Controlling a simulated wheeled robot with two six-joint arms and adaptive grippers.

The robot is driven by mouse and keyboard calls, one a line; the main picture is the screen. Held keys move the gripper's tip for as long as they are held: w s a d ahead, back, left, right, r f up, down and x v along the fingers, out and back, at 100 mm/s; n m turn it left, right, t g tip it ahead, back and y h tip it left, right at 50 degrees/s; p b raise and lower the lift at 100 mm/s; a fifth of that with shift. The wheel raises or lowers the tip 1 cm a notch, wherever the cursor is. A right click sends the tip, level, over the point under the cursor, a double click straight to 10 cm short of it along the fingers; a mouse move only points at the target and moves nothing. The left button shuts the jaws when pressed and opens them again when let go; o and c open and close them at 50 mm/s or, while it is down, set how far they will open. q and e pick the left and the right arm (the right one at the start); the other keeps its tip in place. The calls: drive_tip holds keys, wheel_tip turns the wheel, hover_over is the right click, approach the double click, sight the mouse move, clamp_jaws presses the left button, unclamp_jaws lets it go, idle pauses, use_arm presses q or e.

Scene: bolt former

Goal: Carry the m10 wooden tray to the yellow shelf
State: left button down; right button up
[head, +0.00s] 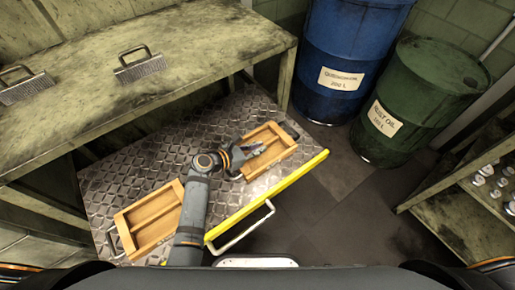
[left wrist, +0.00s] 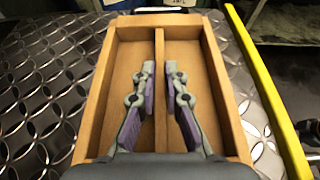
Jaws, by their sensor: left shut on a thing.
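Two shallow wooden trays lie on a diamond-plate metal surface (head: 155,165) with a yellow front edge (head: 275,193); no m10 mark is readable on either. My left gripper (head: 255,149) is over the right tray (head: 276,153). In the left wrist view its fingers (left wrist: 160,75) reach down into this tray (left wrist: 97,90), one on each side of its middle divider (left wrist: 160,42), and are shut on it. The tray looks empty and flat on the plate. The left tray (head: 152,217) stands apart, also empty. My right gripper is out of view. No separate yellow shelf shows clearly.
A blue drum (head: 345,55) and a green drum (head: 425,95) stand at the back right. A rack (head: 460,205) with small parts is at the right. Floor between is clear.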

use_arm(q)
drive_tip(key=c, duration=1.4)
unclamp_jaws()
drive_tip(key=shift+f, duration=0.1)
